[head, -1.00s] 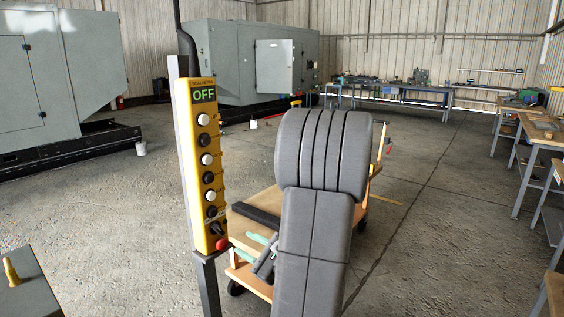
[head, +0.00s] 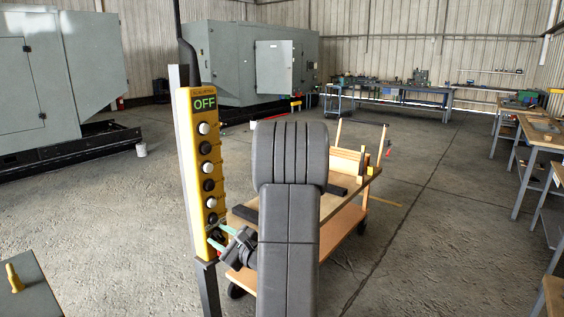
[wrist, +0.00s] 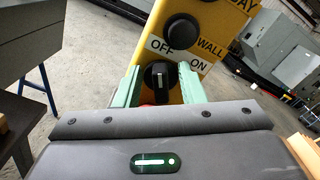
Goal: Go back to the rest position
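My gripper (head: 224,238) is at the lower end of the yellow control box (head: 203,150), its green fingers pointing at the box face. In the wrist view my gripper's fingers (wrist: 158,85) are apart, one on each side of a black rotary knob (wrist: 158,82) between the OFF and ON labels. I see no clear grip on the knob; whether a finger touches it cannot be told. The box display (head: 204,102) reads OFF in green. My arm stands in the middle of the head view and hides part of the trolley.
The box hangs on a grey post (head: 207,285). A wooden trolley (head: 335,208) stands close behind my arm. Large grey enclosures (head: 225,60) stand at the back left, workbenches (head: 395,88) along the back and right. The floor right of the trolley is open.

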